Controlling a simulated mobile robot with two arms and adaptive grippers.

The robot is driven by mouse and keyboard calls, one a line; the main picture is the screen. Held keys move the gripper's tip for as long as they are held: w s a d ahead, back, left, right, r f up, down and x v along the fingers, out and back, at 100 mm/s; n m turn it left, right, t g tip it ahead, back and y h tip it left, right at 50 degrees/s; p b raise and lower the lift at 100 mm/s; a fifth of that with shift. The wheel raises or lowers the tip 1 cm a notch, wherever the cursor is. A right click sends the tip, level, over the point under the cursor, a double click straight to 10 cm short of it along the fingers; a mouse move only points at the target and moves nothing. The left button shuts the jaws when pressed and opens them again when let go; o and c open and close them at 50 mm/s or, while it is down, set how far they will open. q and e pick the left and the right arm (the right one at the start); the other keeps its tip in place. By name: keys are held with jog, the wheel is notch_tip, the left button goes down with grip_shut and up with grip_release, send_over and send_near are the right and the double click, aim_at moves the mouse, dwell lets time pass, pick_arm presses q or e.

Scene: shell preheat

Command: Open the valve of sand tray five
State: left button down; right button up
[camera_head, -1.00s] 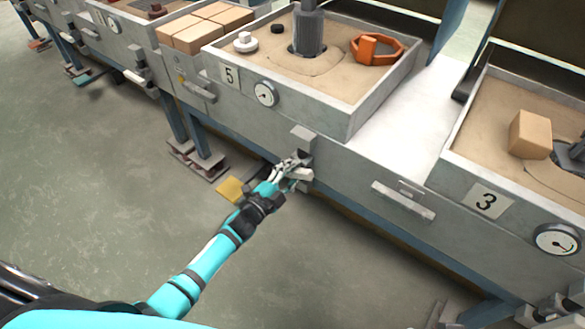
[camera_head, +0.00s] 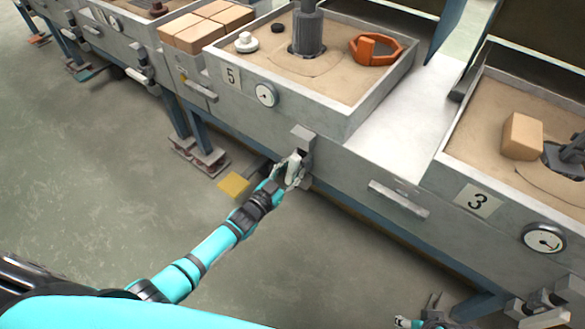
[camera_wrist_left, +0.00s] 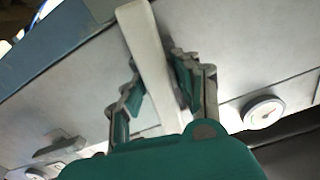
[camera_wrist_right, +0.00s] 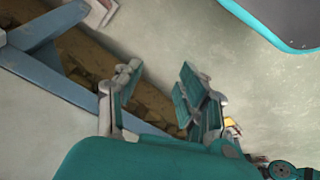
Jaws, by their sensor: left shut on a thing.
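Sand tray five (camera_head: 345,125) is a grey box of sand with a "5" plate (camera_head: 231,78) on its front. Its valve (camera_head: 303,138) sits low on the front wall, right of the gauge. My left gripper (camera_head: 294,170) is at this valve. In the left wrist view, my left gripper (camera_wrist_left: 160,90) has a pale valve handle (camera_wrist_left: 147,45) between its fingers and is shut on it. The handle stands near upright, slightly tilted. In the right wrist view, my right gripper (camera_wrist_right: 155,95) is open and empty, low by the floor.
A round gauge (camera_head: 266,94) is left of the valve. A yellow pedal (camera_head: 234,186) is below it. A drawer-like handle (camera_head: 398,199) projects to the right. Tray three (camera_head: 440,165) stands at right. The floor (camera_head: 90,170) in front is clear.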

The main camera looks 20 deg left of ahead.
pick_arm(q)
jog(key=shift+f+n, duration=0.1)
jog(key=shift+n, duration=0.8)
pick_arm(e)
jog(key=shift+w+f, duration=0.1)
jog(key=shift+f, duration=0.4)
pick_arm(q)
jog(key=shift+s, duration=0.1)
pick_arm(e)
jog(key=shift+f, duration=0.1)
pick_arm(q)
jog(key=c, duration=1.1)
grip_release()
jog(key=v, duration=1.2)
jog(key=shift+d, duration=0.1)
